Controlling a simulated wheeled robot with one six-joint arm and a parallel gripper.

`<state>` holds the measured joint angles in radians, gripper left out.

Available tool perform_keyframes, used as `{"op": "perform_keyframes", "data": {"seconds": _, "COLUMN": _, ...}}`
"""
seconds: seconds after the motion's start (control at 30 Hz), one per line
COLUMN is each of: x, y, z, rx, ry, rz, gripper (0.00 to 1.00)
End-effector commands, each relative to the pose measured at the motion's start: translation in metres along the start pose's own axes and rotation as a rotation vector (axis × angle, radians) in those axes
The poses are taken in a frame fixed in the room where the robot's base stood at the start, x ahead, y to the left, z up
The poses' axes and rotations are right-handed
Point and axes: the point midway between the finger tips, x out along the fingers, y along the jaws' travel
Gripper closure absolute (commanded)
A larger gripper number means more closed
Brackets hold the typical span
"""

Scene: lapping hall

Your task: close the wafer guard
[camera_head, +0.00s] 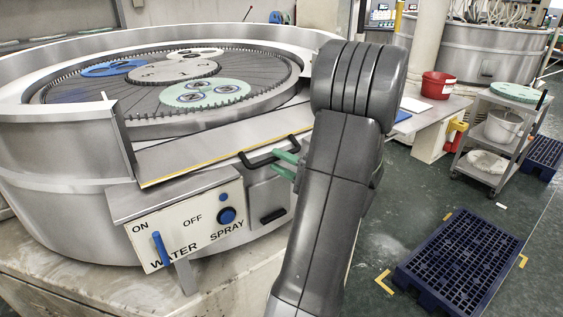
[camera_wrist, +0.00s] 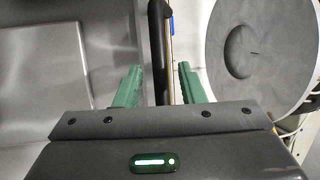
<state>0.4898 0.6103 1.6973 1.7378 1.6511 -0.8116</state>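The wafer guard appears to be the flat metal flap (camera_head: 205,157) with a yellow-striped front edge, at the front opening of the round lapping machine. It lies lowered and tilted outward, leaving the opening clear. Its black bar handle (camera_head: 262,156) sticks out from the front edge. My gripper (camera_head: 287,165) is at the handle's right end, partly hidden behind my arm. In the wrist view my gripper's green fingers (camera_wrist: 158,84) are apart, with the black handle (camera_wrist: 158,40) running between them. Gaps show on both sides of the handle.
A control panel (camera_head: 190,235) with a blue lever and blue knob sits below the flap. Discs with wafers (camera_head: 207,94) lie inside the machine. At right are a red bucket (camera_head: 437,85), a trolley (camera_head: 488,140) and a blue pallet (camera_head: 460,262) on the floor.

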Motion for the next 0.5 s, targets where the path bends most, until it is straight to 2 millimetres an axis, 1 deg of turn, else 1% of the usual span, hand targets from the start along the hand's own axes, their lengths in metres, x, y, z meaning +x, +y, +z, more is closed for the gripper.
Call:
{"op": "perform_keyframes", "data": {"seconds": 0.17, "x": -0.0002, "y": 0.0002, "z": -0.0001, "rx": 0.0, "ry": 0.0, "rz": 0.0, "gripper": 0.64}}
{"op": "perform_keyframes", "data": {"seconds": 0.27, "x": -0.0003, "y": 0.0002, "z": -0.0001, "rx": 0.0, "ry": 0.0, "rz": 0.0, "gripper": 0.82}}
{"op": "perform_keyframes", "data": {"seconds": 0.3, "x": -0.0003, "y": 0.0002, "z": -0.0001, "rx": 0.0, "ry": 0.0, "rz": 0.0, "gripper": 0.89}}
{"op": "perform_keyframes", "data": {"seconds": 0.37, "x": -0.0004, "y": 0.0002, "z": -0.0001, "rx": 0.0, "ry": 0.0, "rz": 0.0, "gripper": 1.0}}
{"op": "perform_keyframes", "data": {"seconds": 0.5, "x": -0.0004, "y": 0.0003, "z": -0.0001, "rx": 0.0, "ry": 0.0, "rz": 0.001, "gripper": 1.0}}
